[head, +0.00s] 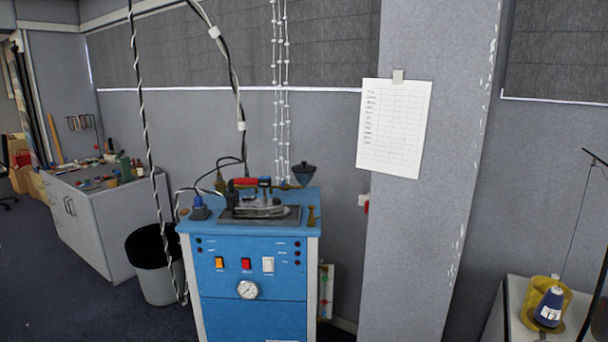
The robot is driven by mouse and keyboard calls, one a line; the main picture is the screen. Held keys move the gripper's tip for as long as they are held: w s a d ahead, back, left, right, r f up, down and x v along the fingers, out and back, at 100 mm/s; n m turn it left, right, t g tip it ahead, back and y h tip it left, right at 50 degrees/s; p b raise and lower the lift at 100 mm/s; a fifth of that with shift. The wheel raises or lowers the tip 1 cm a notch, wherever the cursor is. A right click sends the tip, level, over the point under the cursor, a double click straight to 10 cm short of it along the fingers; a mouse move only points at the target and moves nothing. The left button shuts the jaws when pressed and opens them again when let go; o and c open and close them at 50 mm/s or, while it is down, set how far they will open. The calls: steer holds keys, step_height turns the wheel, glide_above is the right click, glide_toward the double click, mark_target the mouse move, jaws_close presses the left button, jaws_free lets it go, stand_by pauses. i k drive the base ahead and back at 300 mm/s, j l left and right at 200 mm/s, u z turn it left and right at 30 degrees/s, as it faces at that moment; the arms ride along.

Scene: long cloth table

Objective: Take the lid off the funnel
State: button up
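A small dark funnel (303,179) stands at the back right corner of the top of a blue steam-iron station. A dark lid (304,168) with a small knob appears to sit on it; the two are small and hard to tell apart. My gripper is not in view.
An iron (259,205) rests on the blue station (252,283), with a small brass-coloured object (311,215) at its right. Cables hang on the left. A grey pillar (415,230) stands to the right. A bin (155,282) and a cluttered cabinet (88,228) stand left.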

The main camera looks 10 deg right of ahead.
mark_target(303, 168)
steer(key=i+j, duration=0.2)
steer(key=i, duration=0.25)
steer(key=i+j, duration=0.15)
steer(key=i, duration=0.3)
steer(key=i+j, duration=0.2)
steer(key=i, duration=0.2)
steer(key=i+j+z, duration=0.1)
steer(key=i, duration=0.35)
steer(key=j, duration=0.1)
